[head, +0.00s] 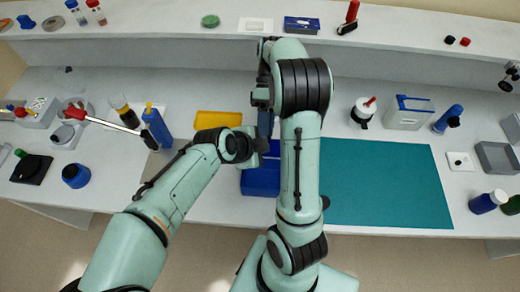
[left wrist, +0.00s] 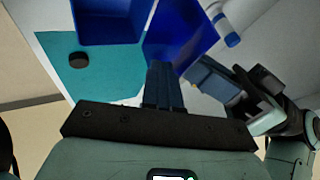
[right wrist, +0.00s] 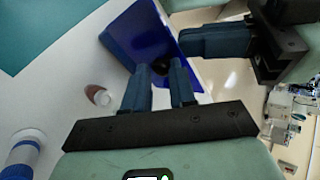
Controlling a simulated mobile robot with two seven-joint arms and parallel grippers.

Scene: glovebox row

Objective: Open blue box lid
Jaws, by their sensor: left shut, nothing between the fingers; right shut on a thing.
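The blue box (head: 260,182) stands on the bench left of the teal mat, partly hidden behind my arms. Its lid (left wrist: 180,35) shows as a tilted blue panel beside the box (left wrist: 105,18) in the left wrist view, raised from it. My right gripper (right wrist: 161,85) is shut on the lid, with a dark round part showing between its fingers; from the head it (head: 264,128) points down over the box. My left gripper (left wrist: 164,85) is shut and empty, close beside the lid and the right gripper. The exact contact is hidden in the head view.
The teal mat (head: 385,185) lies to the right. A yellow tray (head: 217,121) and a blue bottle (head: 156,128) stand to the left. A white tub (head: 408,113) is behind the mat. A shelf (head: 190,40) runs along the back. My two arms are very close together.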

